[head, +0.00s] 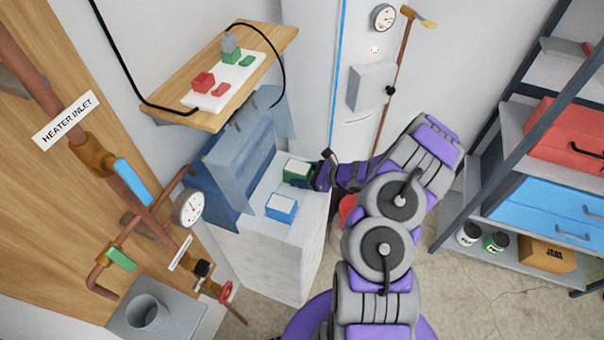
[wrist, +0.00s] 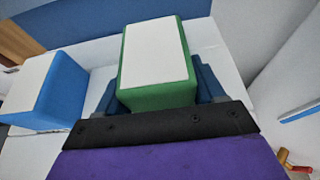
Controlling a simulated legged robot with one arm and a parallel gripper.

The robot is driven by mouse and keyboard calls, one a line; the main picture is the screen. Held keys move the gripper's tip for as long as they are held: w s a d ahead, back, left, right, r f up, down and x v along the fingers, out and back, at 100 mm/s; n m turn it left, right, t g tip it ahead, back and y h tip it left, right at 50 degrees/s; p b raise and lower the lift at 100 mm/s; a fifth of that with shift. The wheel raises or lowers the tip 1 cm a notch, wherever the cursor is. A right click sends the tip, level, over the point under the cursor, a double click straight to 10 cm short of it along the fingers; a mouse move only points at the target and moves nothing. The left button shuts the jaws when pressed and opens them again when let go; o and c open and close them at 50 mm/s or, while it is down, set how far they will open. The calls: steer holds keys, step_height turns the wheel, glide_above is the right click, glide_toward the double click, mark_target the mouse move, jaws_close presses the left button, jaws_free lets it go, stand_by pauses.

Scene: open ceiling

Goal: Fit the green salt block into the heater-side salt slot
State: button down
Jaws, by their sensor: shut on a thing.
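The green salt block (head: 297,169) has a white top and sits between the fingers of my gripper (head: 312,175). In the wrist view the green block (wrist: 155,60) stands upright, with dark blue fingers on both sides. A blue block with a white top (head: 281,207) is on the white cabinet (head: 270,250), to the left of the green block in the wrist view (wrist: 55,90). The green block is over the cabinet top; I cannot tell whether it touches it. I cannot make out a slot marked heater-side.
A blue raised lid (head: 238,165) stands behind the cabinet top. A wall shelf (head: 268,50) holds a white plate with red and green pieces. Pipes labelled HEATER INLET (head: 70,120) run along the left. A dark rack (head: 500,150) with a red and a blue box is right.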

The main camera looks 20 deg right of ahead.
steer(key=shift+c, duration=0.2)
jaws_free()
steer(key=p+v, duration=0.2)
steer(key=v, duration=1.5)
steer(key=shift+s+p, duration=0.2)
steer(key=shift+p, duration=0.15)
steer(key=shift+d, duration=0.15)
